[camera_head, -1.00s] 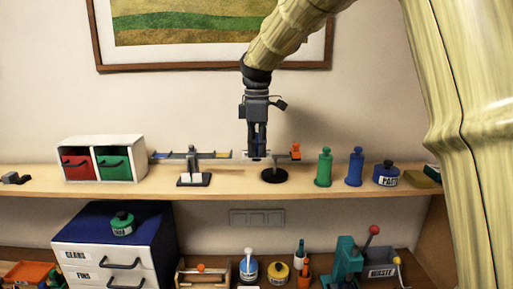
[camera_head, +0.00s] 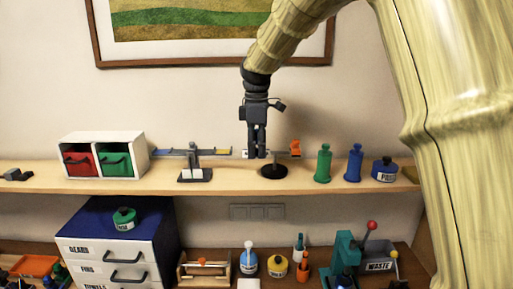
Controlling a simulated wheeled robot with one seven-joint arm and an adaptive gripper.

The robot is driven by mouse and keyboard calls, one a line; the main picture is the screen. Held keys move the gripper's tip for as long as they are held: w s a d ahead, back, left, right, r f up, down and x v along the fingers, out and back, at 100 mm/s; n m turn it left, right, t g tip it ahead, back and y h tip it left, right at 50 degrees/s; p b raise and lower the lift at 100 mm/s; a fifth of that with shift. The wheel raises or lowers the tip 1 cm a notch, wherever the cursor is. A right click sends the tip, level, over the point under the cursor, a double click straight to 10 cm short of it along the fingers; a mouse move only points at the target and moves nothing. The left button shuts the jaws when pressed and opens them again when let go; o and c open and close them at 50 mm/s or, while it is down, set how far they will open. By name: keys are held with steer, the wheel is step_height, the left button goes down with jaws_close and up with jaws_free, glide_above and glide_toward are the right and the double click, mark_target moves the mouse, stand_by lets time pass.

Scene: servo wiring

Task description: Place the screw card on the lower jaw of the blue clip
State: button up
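My gripper (camera_head: 256,155) points straight down just above the upper shelf, between two dark stands. Its two fingers hang close together with small pale patches at the tips; whether they are open or hold the screw card is too small to tell. I cannot clearly make out the screw card. The left stand (camera_head: 194,160) carries a crossbar with small coloured ends; a bluish piece (camera_head: 223,152) at its right end may be the blue clip, its jaws too small to read. The right stand, with a round black base (camera_head: 273,171), carries an orange clip (camera_head: 295,148).
A white drawer unit (camera_head: 143,157) with red and green drawers stands left on the shelf (camera_head: 110,191). Green (camera_head: 323,163) and blue (camera_head: 354,163) bottles and a blue paste jar (camera_head: 385,170) stand right. The bench below is crowded.

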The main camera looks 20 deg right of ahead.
steer(key=shift+r, duration=0.1)
step_height(320, 180, up, 12)
steer(key=b, duration=0.5)
steer(key=shift+c, duration=0.4)
stand_by(1.0)
